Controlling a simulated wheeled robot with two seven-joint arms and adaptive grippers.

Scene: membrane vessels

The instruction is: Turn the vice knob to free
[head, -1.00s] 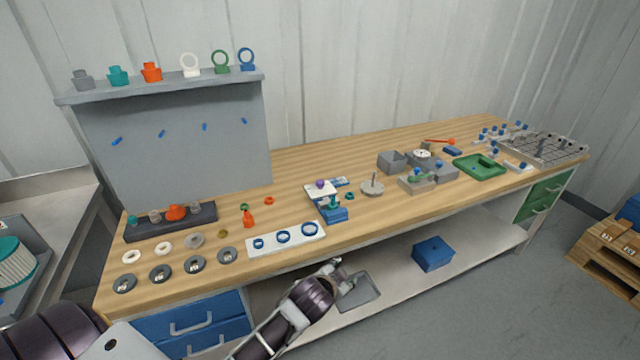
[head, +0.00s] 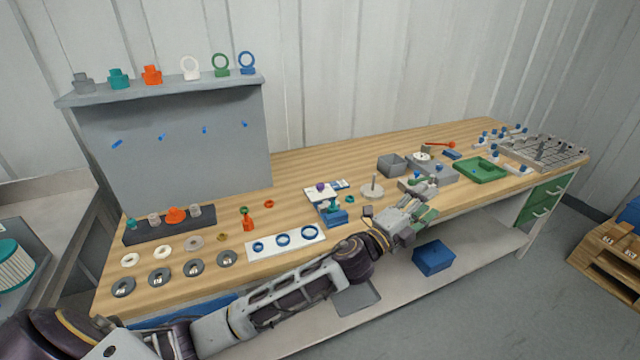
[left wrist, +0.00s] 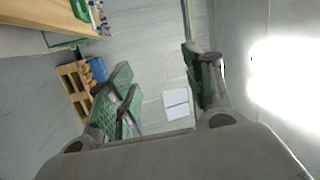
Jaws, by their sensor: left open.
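My left gripper (head: 418,208) is over the front edge of the bench, right of the middle, with its green finger pads showing. In the left wrist view its fingers (left wrist: 163,90) are wide apart with nothing between them. A small blue fixture (head: 334,217) with a teal part on top stands left of the gripper, beside a white plate with a purple knob (head: 320,187). A low grey block (head: 406,183) with a teal part is behind the gripper and partly hidden by it. I cannot tell for certain which fixture is the vice. My right gripper is not in view.
The wooden bench (head: 300,170) also holds a disc with a peg (head: 372,189), an open grey box (head: 392,165), a green tray (head: 480,170) and a white strip with blue rings (head: 286,242). A blue bin (head: 433,257) stands on the lower shelf.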

